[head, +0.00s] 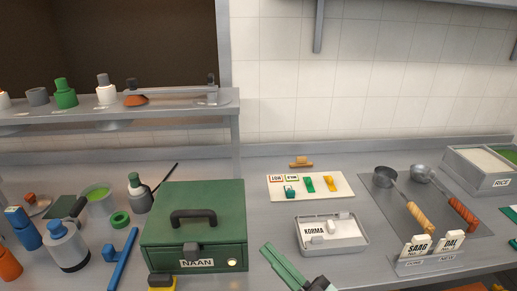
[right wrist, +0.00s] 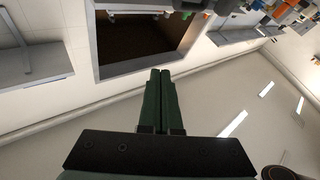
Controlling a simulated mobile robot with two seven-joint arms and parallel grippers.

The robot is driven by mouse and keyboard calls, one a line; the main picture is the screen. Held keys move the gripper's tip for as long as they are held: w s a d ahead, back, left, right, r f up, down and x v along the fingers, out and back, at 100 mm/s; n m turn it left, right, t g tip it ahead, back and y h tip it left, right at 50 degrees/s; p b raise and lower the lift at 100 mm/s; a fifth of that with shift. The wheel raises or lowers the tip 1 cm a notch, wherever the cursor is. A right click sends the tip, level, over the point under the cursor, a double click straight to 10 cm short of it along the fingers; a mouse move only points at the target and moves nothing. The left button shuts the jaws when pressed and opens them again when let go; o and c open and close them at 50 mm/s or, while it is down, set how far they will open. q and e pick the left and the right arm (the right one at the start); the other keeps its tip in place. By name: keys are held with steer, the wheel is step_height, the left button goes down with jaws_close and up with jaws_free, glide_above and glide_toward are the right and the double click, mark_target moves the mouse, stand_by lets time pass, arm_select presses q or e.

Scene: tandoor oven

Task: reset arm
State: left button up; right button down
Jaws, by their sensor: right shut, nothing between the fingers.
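My right gripper (head: 268,249) comes in from the bottom edge of the head view, its green fingers pointing up and left. It is shut with nothing between the fingers. It appears in front of the steel counter (head: 262,215), between the green NAAN box (head: 215,232) and the KORMA tray (head: 362,241). In the right wrist view the two green fingers (right wrist: 161,73) lie side by side, with wall and floor beyond. My left gripper is in neither view.
A cream board (head: 311,187) lies behind the tray. Two ladles (head: 405,200) and SAAG and DAL tags (head: 418,246) are at right. A shelf (head: 170,113) runs above.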

steer(key=d+f+m+t+h, duration=0.1)
steer(key=d+f+m+h, duration=0.25)
steer(key=f, duration=0.25)
steer(key=d+f+m+h, duration=0.3)
steer(key=f+m+h, duration=0.1)
steer(key=f+h, duration=0.15)
steer(key=s+d+f+m+g+h, duration=0.1)
steer(key=s+d+f+g+h, duration=0.1)
steer(key=s+f, duration=0.5)
steer(key=s+d+f+m+g+h, duration=0.1)
steer(key=s+d+f+g+h, duration=0.2)
steer(key=f, duration=0.9)
steer(key=s+d+g, duration=0.2)
steer(key=s, duration=0.2)
steer(key=shift+s+d+m, duration=0.15)
steer(key=shift+d+m, duration=0.05)
steer(key=shift+m, duration=0.15)
